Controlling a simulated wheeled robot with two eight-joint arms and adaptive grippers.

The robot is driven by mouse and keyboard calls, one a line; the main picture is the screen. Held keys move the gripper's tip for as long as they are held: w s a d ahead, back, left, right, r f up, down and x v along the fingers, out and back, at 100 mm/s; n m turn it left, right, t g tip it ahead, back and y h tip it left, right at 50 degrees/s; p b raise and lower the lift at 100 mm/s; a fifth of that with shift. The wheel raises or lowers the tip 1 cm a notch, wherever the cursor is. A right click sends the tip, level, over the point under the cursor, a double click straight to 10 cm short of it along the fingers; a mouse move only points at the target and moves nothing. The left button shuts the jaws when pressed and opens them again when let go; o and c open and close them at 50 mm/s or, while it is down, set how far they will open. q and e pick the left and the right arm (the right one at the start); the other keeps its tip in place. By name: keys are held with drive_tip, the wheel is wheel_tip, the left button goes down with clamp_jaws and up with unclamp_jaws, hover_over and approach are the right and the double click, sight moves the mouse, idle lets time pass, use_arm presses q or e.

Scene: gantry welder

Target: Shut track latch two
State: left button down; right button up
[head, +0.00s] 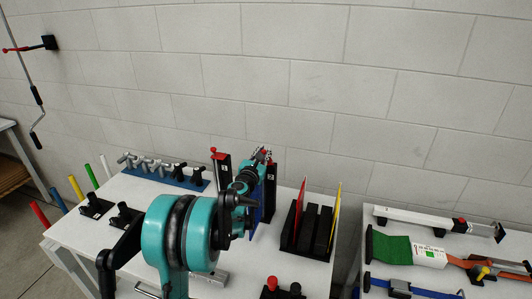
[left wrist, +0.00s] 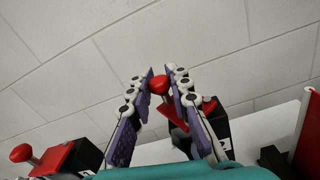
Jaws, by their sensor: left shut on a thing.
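Track latch two shows in the left wrist view as a red ball knob (left wrist: 159,86) on a lever, beside a black block (left wrist: 212,128) with a red part and a small white label. My left gripper (left wrist: 164,75) has one finger on each side of the knob and is shut on it. In the head view my left gripper (head: 262,157) is at the top of the latch post, and my arm hides much of the latch. The lever's exact angle is hard to tell. My right gripper is not in view.
Another latch post (head: 221,172) with a red knob stands just left. A black rack (head: 308,236) with red and yellow sheets is close on the right. A blue holder (head: 165,178) with grey fittings lies at left. The wall (head: 300,80) is behind.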

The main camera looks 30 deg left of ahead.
use_arm(q)
drive_tip(key=n+g+y, duration=0.1)
drive_tip(key=n+y, duration=0.1)
drive_tip(key=s+n+g+y, duration=0.1)
drive_tip(key=y, duration=0.2)
drive_tip(key=s+n+g+y, duration=0.1)
drive_tip(key=n+g+y, duration=0.1)
drive_tip(key=shift+d+n+y, duration=0.3)
drive_tip(key=shift+s+d+n+g+y, duration=0.15)
drive_tip(key=shift+s+n+g+y, duration=0.15)
drive_tip(key=shift+n+g+y, duration=0.75)
drive_tip(key=shift+s+d+n+g+y, duration=0.1)
drive_tip(key=shift+s+n+g+y, duration=0.2)
drive_tip(key=shift+n+g+y, duration=0.75)
drive_tip(key=shift+s+d+n+g+y, duration=0.15)
drive_tip(key=shift+s+n+g+y, duration=0.4)
drive_tip(key=shift+g, duration=0.95)
drive_tip(key=shift+w+n, duration=0.25)
drive_tip(key=c, duration=1.4)
unclamp_jaws()
drive_tip(key=shift+o, duration=0.2)
drive_tip(key=v, duration=1.2)
drive_tip(key=shift+r, duration=0.2)
